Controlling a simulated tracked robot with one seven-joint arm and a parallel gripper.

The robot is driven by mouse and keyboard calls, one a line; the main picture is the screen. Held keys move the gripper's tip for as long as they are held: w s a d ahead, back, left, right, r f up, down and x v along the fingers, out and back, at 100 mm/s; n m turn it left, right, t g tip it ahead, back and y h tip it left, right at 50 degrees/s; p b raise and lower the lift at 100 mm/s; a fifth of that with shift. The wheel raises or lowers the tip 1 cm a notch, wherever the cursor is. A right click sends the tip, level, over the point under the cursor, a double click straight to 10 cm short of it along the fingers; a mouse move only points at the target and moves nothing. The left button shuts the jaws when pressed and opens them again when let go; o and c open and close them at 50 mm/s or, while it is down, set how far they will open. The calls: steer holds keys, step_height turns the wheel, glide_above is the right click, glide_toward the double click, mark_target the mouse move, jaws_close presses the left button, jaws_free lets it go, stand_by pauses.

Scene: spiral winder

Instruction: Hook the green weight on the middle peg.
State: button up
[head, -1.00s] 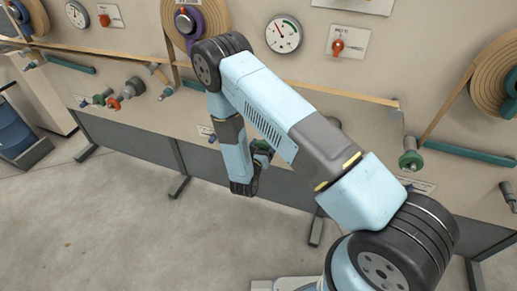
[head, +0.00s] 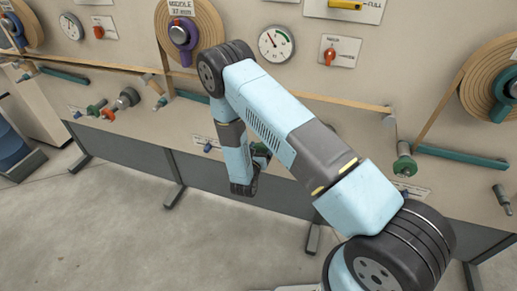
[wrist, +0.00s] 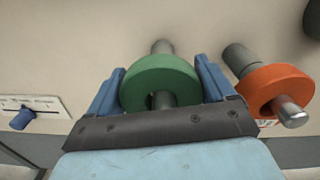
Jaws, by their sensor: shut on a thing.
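The green weight (wrist: 150,72), a thick ring, sits between the two blue fingers of my gripper (wrist: 159,66) in the wrist view. My gripper is shut on it. A grey peg (wrist: 162,47) shows behind the ring and through its hole, so the ring appears to be around this peg. I cannot tell which peg this is. In the head view my arm mostly hides my gripper (head: 261,152), and only a little green shows there. A "MIDDLE 37 mm" label (head: 181,8) is on the panel, upper left.
An orange weight (wrist: 272,88) hangs on a neighbouring peg close right of my gripper in the wrist view. A blue-knobbed switch (wrist: 22,119) is at left. Pegs with coloured rings (head: 108,110) stick out at left in the head view.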

steer(key=shift+w+d, duration=0.15)
steer(key=o, duration=1.7)
steer(key=shift+s+a+f, duration=0.1)
steer(key=shift+s+a, duration=0.1)
steer(key=shift+s, duration=0.1)
steer(key=v, duration=1.3)
